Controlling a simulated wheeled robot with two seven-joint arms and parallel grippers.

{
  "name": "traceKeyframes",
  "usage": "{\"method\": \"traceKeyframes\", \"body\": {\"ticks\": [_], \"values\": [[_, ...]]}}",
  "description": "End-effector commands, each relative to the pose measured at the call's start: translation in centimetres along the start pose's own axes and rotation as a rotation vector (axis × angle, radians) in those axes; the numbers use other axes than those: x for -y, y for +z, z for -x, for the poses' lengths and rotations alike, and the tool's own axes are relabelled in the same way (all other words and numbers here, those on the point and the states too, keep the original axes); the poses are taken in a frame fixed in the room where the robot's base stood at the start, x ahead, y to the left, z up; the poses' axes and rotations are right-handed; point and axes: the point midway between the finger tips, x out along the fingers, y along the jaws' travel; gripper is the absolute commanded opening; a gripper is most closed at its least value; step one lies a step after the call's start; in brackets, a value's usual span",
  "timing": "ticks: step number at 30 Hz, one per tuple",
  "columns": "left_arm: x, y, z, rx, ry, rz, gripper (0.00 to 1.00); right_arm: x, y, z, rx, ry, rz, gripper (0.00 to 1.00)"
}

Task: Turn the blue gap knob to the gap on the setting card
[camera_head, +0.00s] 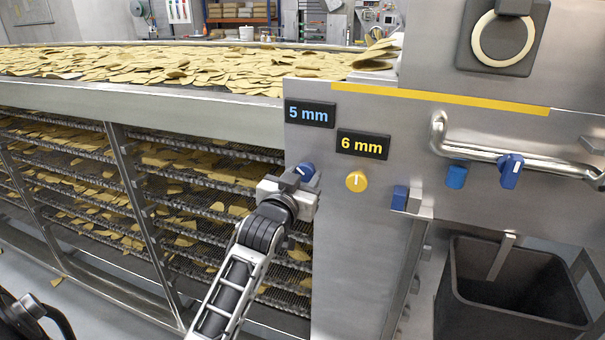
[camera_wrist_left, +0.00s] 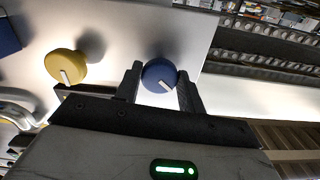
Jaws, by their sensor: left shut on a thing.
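The blue gap knob (camera_head: 306,171) sits on the steel panel, below a dark display reading "5 mm" (camera_head: 310,113) in blue. My left gripper (camera_head: 299,180) is at this knob, shut on it. The setting card is not clearly identifiable in either view. My right gripper is not in view.
A yellow knob (camera_head: 356,181) sits to the right under a "6 mm" display (camera_head: 362,144). A blue-and-steel block (camera_head: 400,198), a pipe (camera_head: 500,150) with blue fittings and a dark bin (camera_head: 515,285) are further right. Chip racks (camera_head: 200,195) stand left.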

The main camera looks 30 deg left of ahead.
Motion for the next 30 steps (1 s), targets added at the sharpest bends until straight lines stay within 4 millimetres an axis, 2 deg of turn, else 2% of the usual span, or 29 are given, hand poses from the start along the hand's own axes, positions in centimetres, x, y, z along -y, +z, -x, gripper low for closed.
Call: {"method": "traceKeyframes", "body": {"ticks": [9,26,27,29,30], "values": [[-0.02,0.06,0.00,0.001,0.000,0.138,0.16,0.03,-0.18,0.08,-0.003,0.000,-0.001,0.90],[-0.03,0.07,-0.01,0.001,0.000,0.169,0.16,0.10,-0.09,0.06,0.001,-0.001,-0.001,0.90],[-0.03,0.07,-0.01,0.001,0.000,0.168,0.42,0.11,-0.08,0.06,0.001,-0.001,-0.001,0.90],[-0.03,0.06,-0.01,0.001,0.000,0.168,0.59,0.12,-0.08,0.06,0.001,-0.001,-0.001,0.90],[-0.03,0.06,-0.01,0.001,0.000,0.168,0.61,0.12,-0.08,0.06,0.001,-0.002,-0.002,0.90]]}}
